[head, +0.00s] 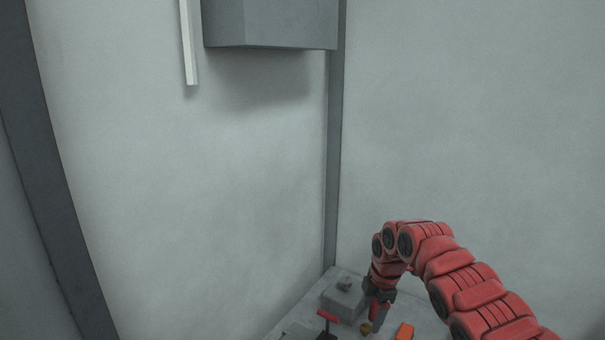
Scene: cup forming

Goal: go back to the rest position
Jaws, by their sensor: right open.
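My right arm comes in from the lower right and bends down at its red joints. My right gripper (375,312) points down over a pale grey table (292,318) at the bottom of the head view. It is small and dark here, and its jaws are open. I see nothing held between the fingers. My left gripper is not in view.
A grey block (342,300) with a small piece (344,284) on it stands left of the gripper. A red and black item (327,320), a small brownish piece (366,327) and an orange block (405,331) are close by. A grey box (270,22) hangs on the wall above.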

